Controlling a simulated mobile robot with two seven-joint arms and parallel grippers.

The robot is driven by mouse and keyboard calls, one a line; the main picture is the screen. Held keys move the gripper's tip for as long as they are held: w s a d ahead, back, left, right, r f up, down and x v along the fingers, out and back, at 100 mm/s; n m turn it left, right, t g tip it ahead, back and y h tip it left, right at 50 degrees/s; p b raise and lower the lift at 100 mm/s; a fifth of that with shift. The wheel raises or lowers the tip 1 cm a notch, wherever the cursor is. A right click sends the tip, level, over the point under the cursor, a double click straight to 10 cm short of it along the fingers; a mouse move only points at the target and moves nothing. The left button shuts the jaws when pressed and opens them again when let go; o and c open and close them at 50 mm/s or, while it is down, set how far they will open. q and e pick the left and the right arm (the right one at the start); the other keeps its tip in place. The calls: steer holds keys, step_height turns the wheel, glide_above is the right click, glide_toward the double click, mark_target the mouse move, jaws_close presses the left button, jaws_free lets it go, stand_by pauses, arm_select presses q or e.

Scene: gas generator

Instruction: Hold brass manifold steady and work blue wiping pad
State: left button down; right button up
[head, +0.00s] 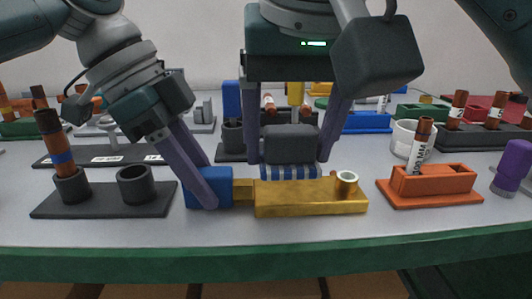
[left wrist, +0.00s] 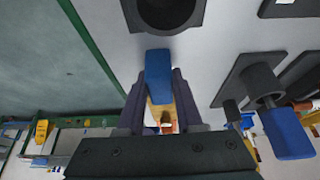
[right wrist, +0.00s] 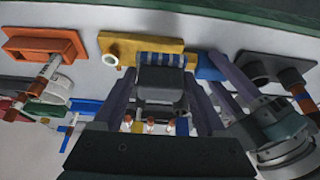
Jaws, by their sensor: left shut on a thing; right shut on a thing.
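The brass manifold (head: 310,197) is a gold bar lying near the table's front edge, with a pale-rimmed round port (head: 346,178) at its right end and a blue block (head: 222,186) at its left. My left gripper (head: 208,186) is shut on that blue block; its fingers also flank it in the left wrist view (left wrist: 158,88). The wiping pad (head: 290,172), a grey block with a blue-and-white striped underside, sits against the back top of the manifold. My right gripper (head: 289,150) is shut on its grey body. The pad also shows in the right wrist view (right wrist: 162,60).
A black base (head: 105,200) with two cups, one holding a brown tube, stands left. An orange holder (head: 430,185) with a labelled tube is right of the manifold, and a purple-capped item (head: 512,168) is beyond. Several racks crowd the back. The green front edge (head: 270,262) is close.

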steer(key=shift+d+r, duration=0.35)
steer(key=shift+r, duration=0.4)
steer(key=shift+s+a+r, duration=0.1)
steer(key=shift+a+r, duration=0.05)
steer(key=shift+r, duration=0.9)
arm_select(q)
steer(key=shift+c, duration=2.4)
jaws_free()
